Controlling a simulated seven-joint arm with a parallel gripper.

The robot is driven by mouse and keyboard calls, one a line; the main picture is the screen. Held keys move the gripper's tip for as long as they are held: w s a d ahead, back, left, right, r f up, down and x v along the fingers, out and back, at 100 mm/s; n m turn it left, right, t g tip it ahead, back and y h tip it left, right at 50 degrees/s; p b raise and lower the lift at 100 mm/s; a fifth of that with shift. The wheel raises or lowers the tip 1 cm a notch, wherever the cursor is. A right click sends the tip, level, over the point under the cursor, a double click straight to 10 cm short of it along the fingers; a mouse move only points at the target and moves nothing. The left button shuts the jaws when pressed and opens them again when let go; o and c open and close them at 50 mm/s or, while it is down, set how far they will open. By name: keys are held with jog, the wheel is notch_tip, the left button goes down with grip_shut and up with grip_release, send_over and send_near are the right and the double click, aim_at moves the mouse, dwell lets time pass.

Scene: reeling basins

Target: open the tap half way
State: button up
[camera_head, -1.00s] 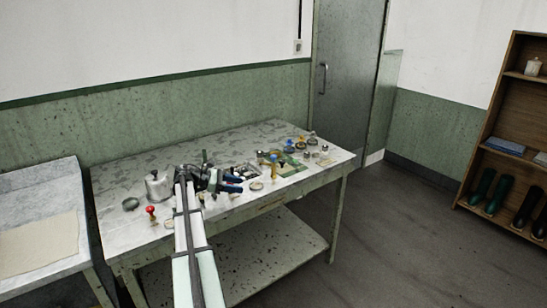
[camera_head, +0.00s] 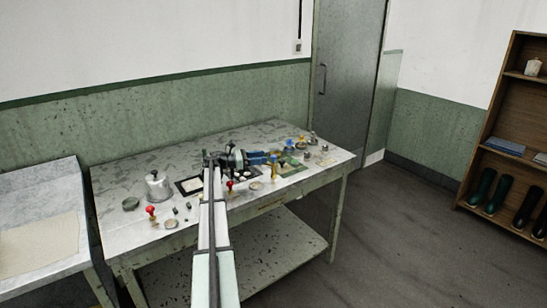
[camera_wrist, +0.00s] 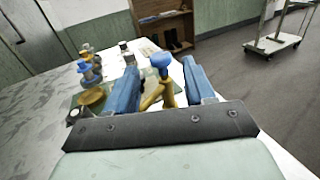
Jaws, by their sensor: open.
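A brass tap with a blue handle (camera_wrist: 162,62) stands ahead of my gripper in the wrist view, framed between its two blue fingers. In the head view this tap (camera_head: 274,167) is small, on a green board (camera_head: 291,171) towards the right of the table. My gripper (camera_head: 267,158) is open and empty just left of it. In the wrist view the fingers (camera_wrist: 162,85) show wide apart, with the tap's brass body partly hidden low between them. I cannot tell how far the tap is turned.
More blue-topped brass fittings (camera_wrist: 90,72) stand left of the fingers in the wrist view. The table's back is clear.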

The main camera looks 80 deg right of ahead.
aim_at(273, 155)
jog(key=x, duration=0.6)
jog(key=shift+s, duration=0.2)
jog(key=shift+c, duration=0.5)
jog(key=c, duration=0.9)
jog(key=shift+o, duration=0.2)
jog(key=shift+h, duration=0.3)
jog(key=n+t+h, duration=0.1)
jog(key=n+h, duration=0.1)
jog(key=n+t+h, duration=0.1)
jog(key=t+h, duration=0.1)
jog(key=shift+s+a+r+n, duration=0.1)
jog(key=shift+a+n, duration=0.05)
jog(key=shift+n, duration=0.25)
jog(key=n+t+h, duration=0.3)
jog(key=t+h, duration=0.1)
jog(key=shift+n, duration=0.3)
jog(key=shift+d+n+t+h, duration=0.25)
jog(key=shift+n+t+h, duration=0.25)
jog(key=shift+n+t, duration=0.45)
jog(key=shift+d+t, duration=0.1)
jog(key=shift+t, duration=0.35)
